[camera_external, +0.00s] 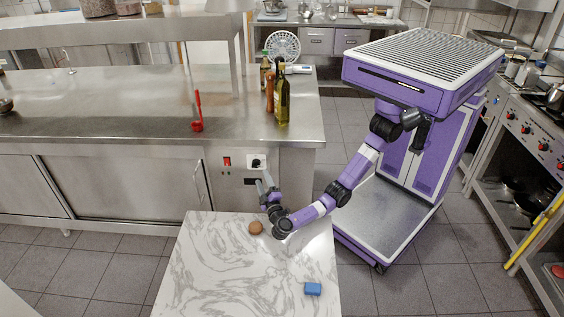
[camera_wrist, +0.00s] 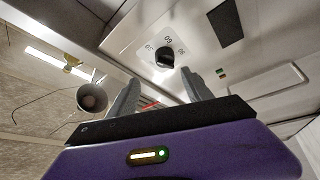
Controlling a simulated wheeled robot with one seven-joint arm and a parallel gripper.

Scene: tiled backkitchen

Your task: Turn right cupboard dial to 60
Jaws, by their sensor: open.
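The cupboard dial (camera_external: 257,162) is a black knob on a white plate on the steel cupboard front, right of a red switch. In the wrist view the black knob (camera_wrist: 165,59) sits on a white scale with numbers around it, one of which looks like 60; the exact setting is too small to read. My gripper (camera_external: 264,184) is just below the dial in the external view, pointing up at the panel. In the wrist view my gripper (camera_wrist: 163,84) has its two fingers spread apart, with the knob beyond and between them. No contact with the knob shows.
A red switch (camera_external: 227,161) and a long door handle (camera_external: 201,182) are left of the dial. Bottles (camera_external: 282,100) stand on the counter above.

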